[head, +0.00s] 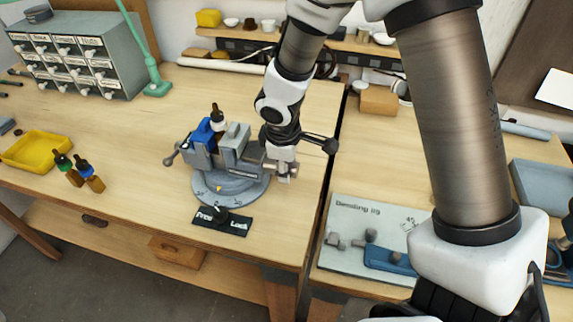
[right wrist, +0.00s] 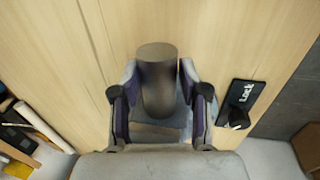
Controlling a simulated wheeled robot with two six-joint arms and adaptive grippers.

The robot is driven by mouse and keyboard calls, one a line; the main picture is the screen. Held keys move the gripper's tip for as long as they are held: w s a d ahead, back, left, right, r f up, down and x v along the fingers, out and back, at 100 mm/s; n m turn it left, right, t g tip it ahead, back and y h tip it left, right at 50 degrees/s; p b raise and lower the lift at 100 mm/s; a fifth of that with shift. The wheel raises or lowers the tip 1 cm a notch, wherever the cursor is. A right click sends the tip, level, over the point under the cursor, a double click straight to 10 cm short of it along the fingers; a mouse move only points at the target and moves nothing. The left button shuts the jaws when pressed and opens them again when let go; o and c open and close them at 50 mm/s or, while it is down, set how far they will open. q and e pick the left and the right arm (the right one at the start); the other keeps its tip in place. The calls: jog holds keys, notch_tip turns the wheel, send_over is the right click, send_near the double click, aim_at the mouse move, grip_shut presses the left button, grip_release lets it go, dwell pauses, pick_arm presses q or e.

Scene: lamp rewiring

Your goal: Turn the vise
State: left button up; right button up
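The grey-blue vise (head: 230,188) stands on a round base on the wooden table, left of the middle in the head view. A bar with a black knob (head: 170,160) sticks out at its left. A plate (head: 236,226) marked Free and Lock lies in front, with a dark pointer at its Free side; its Lock end (right wrist: 246,92) shows in the right wrist view. My right gripper (head: 286,172) points down at the vise's right end. In the right wrist view, its fingers (right wrist: 158,90) flank a dark cylinder (right wrist: 157,78) closely; contact is unclear. My left gripper is out of view.
A grey drawer cabinet (head: 80,55) and green lamp base (head: 155,88) stand behind. A bending jig board (head: 365,238) lies right of the table gap.

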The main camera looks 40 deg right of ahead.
jog(key=shift+f, duration=0.1)
grip_shut()
